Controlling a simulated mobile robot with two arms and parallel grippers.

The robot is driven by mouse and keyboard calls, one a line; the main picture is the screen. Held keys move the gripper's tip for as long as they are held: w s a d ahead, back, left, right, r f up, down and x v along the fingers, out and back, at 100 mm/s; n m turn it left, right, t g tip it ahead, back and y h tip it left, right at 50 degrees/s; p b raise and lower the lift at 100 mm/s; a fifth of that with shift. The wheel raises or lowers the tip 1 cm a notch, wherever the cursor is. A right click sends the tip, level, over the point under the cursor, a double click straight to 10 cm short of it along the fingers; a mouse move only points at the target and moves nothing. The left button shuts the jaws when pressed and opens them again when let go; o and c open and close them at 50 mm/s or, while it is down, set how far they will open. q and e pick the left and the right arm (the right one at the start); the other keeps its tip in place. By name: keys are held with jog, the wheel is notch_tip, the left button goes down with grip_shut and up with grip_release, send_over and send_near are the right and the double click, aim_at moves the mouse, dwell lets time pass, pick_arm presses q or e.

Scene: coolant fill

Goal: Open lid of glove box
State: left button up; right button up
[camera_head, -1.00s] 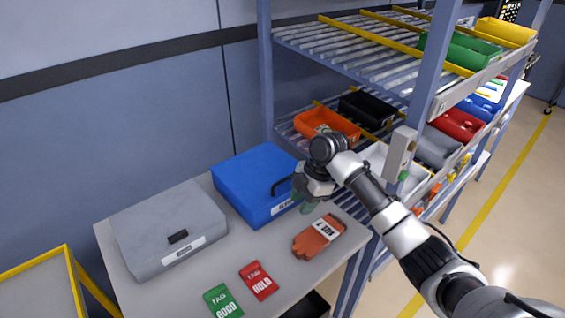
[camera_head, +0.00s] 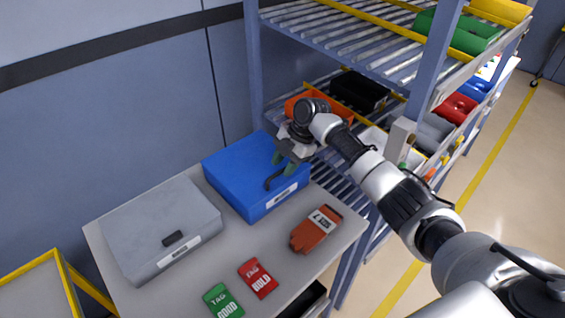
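The blue box (camera_head: 240,178), taken as the glove box, stands at the back right of the grey table. Its lid looks closed. My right gripper (camera_head: 285,163) is over the right part of the lid, pointing down, just behind the handle. Its greenish fingertips are close to the handle and lid; I cannot tell whether they touch or how far apart they are. My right arm hides part of the shelf behind. My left gripper is not in view.
A grey case (camera_head: 160,225) stands left on the table (camera_head: 215,262). An orange glove (camera_head: 316,228), a red tag (camera_head: 258,278) and a green tag (camera_head: 222,301) lie in front. A shelf rack (camera_head: 255,60) with bins rises behind and right of the box.

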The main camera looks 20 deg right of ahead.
jog(key=shift+a+f, duration=0.2)
jog(key=shift+f, duration=0.4)
jog(key=shift+a, duration=0.1)
grip_shut()
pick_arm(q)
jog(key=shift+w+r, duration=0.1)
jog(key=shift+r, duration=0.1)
pick_arm(e)
jog(key=shift+r, duration=0.1)
